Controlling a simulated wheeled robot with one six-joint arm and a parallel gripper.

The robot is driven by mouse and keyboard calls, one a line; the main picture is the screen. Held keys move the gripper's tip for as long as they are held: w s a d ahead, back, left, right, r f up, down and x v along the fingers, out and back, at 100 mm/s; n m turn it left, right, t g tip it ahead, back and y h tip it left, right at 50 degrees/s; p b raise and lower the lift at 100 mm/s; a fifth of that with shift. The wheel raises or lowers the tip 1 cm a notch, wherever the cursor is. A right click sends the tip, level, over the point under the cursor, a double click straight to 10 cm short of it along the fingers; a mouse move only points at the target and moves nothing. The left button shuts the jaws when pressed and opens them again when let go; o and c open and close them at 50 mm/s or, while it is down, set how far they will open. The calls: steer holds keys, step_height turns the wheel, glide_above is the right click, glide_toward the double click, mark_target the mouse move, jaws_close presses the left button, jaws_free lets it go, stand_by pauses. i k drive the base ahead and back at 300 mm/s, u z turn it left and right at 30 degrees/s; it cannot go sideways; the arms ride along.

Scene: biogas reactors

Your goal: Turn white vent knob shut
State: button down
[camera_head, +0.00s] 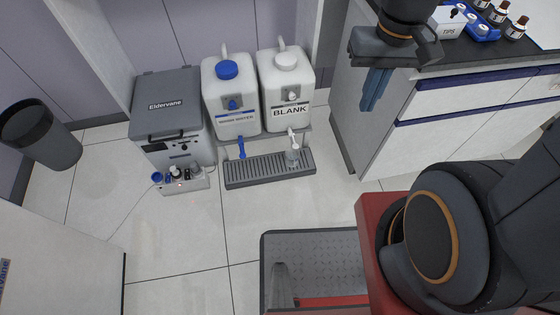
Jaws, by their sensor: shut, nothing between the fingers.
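A white container labelled BLANK (290,78) stands against the back wall, with a white cap (286,61) on top. A small round white knob (292,96) sits on its front above the label; I cannot tell how far it is turned. A white tap (291,135) is below it, over a small vessel (292,157). My gripper (369,106) hangs at the upper right, fingers down, shut and empty. In the picture it is right of the BLANK container and apart from it, in front of the cabinet.
A wash-water container (231,100) with blue cap and knob stands left of BLANK. A drip tray (265,170) lies below the taps. A grey Eldervane box (166,105) is further left, beside a dark bin (38,135). A bench cabinet (400,140) stands right. The middle floor is clear.

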mark_target(292, 96)
steer(key=u, duration=0.35)
steer(key=k, duration=1)
steer(key=z, duration=0.55)
